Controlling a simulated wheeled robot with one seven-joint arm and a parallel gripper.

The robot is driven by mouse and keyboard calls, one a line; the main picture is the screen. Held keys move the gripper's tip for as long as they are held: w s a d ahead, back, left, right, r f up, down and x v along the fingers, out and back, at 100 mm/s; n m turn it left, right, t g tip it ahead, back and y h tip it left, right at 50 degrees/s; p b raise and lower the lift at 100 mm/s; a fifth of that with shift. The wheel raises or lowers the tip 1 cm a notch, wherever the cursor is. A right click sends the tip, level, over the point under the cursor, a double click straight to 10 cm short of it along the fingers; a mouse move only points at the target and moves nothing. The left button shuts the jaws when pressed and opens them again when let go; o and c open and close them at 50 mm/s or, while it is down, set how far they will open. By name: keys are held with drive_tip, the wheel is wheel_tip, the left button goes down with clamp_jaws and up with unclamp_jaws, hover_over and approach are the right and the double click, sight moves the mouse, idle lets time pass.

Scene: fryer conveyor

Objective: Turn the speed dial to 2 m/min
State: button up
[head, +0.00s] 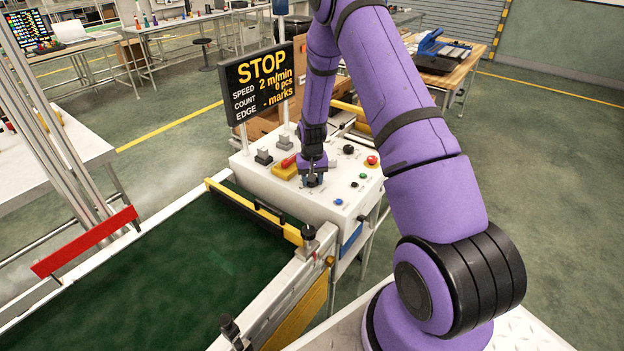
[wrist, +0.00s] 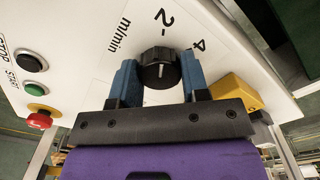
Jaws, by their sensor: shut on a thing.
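The black speed dial (wrist: 158,72) sits on the white control panel (wrist: 95,55), with a printed 2 above it, a 4 to its upper right and m/min to the left. A pale pointer line shows on the dial face. My gripper (wrist: 160,82) has its blue fingers on both sides of the dial, shut on it. The black display (head: 261,83) reads STOP, speed 2 m/min, count 0 pcs.
A red mushroom button (head: 372,160) and several small buttons lie right of my gripper. A yellow block with a red handle (head: 287,166) stands close on its left. The green conveyor belt (head: 170,270), crossed by a yellow bar (head: 250,208), runs in front of the panel.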

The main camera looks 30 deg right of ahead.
drive_tip(key=o, duration=0.9)
wheel_tip(320, 180, up, 11)
drive_tip(key=shift+f, duration=0.1)
idle(0.3)
drive_tip(key=s+a+r+n+t, duration=0.1)
drive_tip(key=s+a+r, duration=0.25)
drive_tip(key=r, duration=0.45)
drive_tip(key=s+a+r+t, duration=0.1)
drive_tip(key=s+a+r, duration=0.25)
drive_tip(key=r, duration=0.55)
drive_tip(key=s+a+r+n+t, duration=0.1)
drive_tip(key=s+a+r, duration=0.1)
drive_tip(key=s+r, duration=0.45)
drive_tip(key=s+a+r+n, duration=0.1)
drive_tip(key=s+a+r, duration=0.1)
drive_tip(key=s, duration=0.5)
drive_tip(key=s+a+r+n+t, duration=0.1)
drive_tip(key=s+a+r, duration=0.1)
drive_tip(key=s+r, duration=0.3)
drive_tip(key=s+a+r+t, duration=0.1)
drive_tip(key=s+a+r, duration=0.1)
drive_tip(key=s, duration=0.7)
drive_tip(key=shift+a+r+n, duration=0.15)
drive_tip(key=shift+r+n, duration=0.25)
drive_tip(key=shift+r, duration=0.3)
